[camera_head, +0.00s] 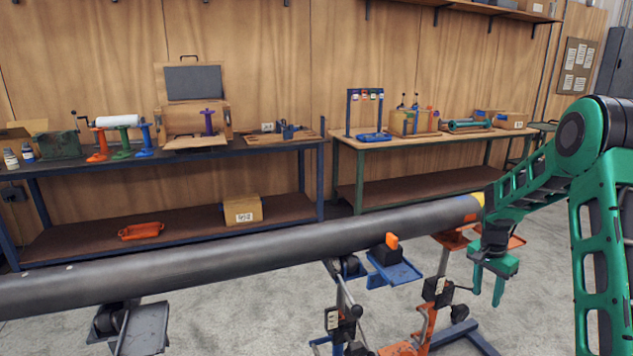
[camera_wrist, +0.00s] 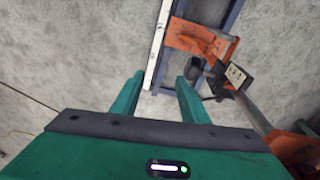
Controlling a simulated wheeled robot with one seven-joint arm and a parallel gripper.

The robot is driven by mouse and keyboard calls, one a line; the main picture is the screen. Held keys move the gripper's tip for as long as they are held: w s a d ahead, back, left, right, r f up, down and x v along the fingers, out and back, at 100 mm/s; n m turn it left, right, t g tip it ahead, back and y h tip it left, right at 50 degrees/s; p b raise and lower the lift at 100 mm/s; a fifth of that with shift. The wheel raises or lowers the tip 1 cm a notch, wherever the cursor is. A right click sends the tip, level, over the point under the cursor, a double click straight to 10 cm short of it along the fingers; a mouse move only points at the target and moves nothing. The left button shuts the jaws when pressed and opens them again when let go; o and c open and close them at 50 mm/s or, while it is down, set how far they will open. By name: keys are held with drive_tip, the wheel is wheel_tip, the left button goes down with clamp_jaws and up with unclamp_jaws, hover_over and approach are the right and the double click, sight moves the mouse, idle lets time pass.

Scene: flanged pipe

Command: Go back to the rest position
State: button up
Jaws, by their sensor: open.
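My gripper (camera_head: 488,284) is green and hangs at the right in the head view, fingers pointing down, just beside the right end of the long grey pipe (camera_head: 250,249). The wrist view shows its two fingers (camera_wrist: 158,95) apart with nothing between them. The pipe lies across the head view and has a yellow and red band at its right end. A blue tray (camera_head: 396,275) below the pipe holds a black block with an orange top (camera_head: 391,241).
An orange stand (camera_head: 420,320) is close to my gripper; its orange plate (camera_wrist: 190,38) shows in the wrist view. A grey tray (camera_head: 143,330) is at the lower left. Two workbenches (camera_head: 170,153) (camera_head: 400,143) with tools stand along the wooden wall.

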drive_tip(key=s+a+r+n, duration=0.2)
drive_tip(key=s+r+n, duration=0.1)
drive_tip(key=s+r, duration=1.4)
drive_tip(key=s+a+n+y, duration=0.1)
drive_tip(key=s+a, duration=0.2)
drive_tip(key=s, duration=0.9)
drive_tip(key=s+a+n, duration=0.2)
drive_tip(key=s+a, duration=0.2)
drive_tip(key=s, duration=0.8)
drive_tip(key=shift+s+r+y, duration=0.3)
drive_tip(key=shift+r+y, duration=0.1)
drive_tip(key=shift+r, duration=0.05)
